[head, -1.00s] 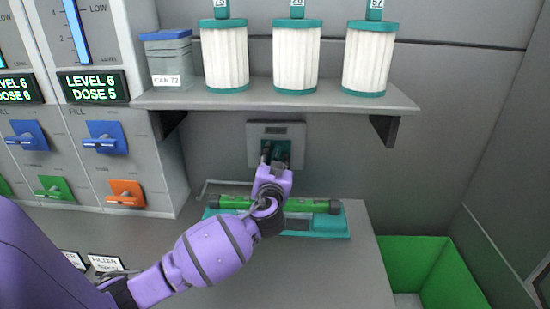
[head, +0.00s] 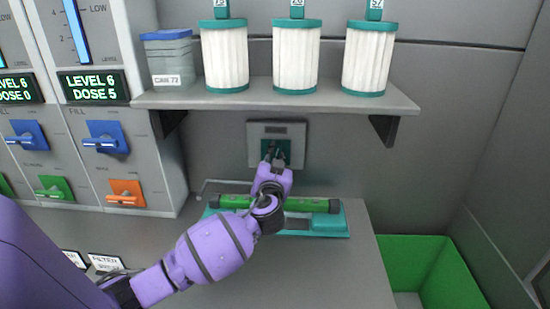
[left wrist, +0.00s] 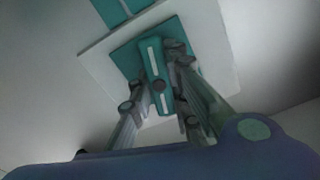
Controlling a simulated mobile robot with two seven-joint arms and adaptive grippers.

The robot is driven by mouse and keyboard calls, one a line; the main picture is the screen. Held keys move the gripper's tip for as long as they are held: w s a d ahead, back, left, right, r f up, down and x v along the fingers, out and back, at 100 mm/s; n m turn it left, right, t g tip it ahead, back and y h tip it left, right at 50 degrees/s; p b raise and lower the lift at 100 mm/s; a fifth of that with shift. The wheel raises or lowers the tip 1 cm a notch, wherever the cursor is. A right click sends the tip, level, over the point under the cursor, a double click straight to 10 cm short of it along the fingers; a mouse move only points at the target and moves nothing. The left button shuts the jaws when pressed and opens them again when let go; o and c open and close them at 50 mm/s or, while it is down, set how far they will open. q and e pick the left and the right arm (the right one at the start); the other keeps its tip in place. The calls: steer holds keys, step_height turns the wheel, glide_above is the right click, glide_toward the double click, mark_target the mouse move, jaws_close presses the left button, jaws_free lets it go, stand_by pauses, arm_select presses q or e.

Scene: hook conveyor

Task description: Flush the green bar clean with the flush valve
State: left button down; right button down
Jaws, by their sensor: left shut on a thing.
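The green bar (head: 308,205) lies level in a teal tray (head: 330,228) on the counter. My left wrist hides its middle. Its visible parts look green, with a dark right end. The flush valve is a grey plate (head: 277,130) on the back wall with a teal handle (head: 283,146), above and behind the bar. My left gripper (head: 273,157) is shut on that handle. In the left wrist view, the fingers sit on both sides of the teal handle (left wrist: 154,68), which stands slightly tilted in that picture. My right gripper is not in view.
A shelf (head: 290,96) above holds several white filters with teal caps and a grey can (head: 167,60). Dispensers with blue, green and orange levers stand left. A green bin (head: 405,255) is at the right. The counter front is clear apart from labels.

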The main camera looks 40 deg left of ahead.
arm_select(q)
steer(key=m+p, duration=0.1)
steer(key=m, duration=0.3)
steer(key=shift+p, duration=0.35)
steer(key=m+p, duration=0.1)
steer(key=m, duration=0.3)
steer(key=m+p, duration=0.1)
steer(key=m, duration=0.2)
steer(key=shift+d+p, duration=0.1)
steer(key=shift+p, duration=0.25)
steer(key=shift+f+m+p, duration=0.15)
steer(key=shift+m+p, duration=0.3)
steer(key=shift+m, duration=1.15)
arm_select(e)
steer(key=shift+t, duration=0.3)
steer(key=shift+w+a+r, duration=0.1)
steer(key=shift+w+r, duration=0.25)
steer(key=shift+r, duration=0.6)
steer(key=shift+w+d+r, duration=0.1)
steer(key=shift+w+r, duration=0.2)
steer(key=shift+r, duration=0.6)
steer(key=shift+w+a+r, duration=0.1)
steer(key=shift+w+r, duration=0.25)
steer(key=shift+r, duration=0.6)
arm_select(q)
steer(key=c, duration=1.6)
jaws_free()
steer(key=shift+c, duration=0.2)
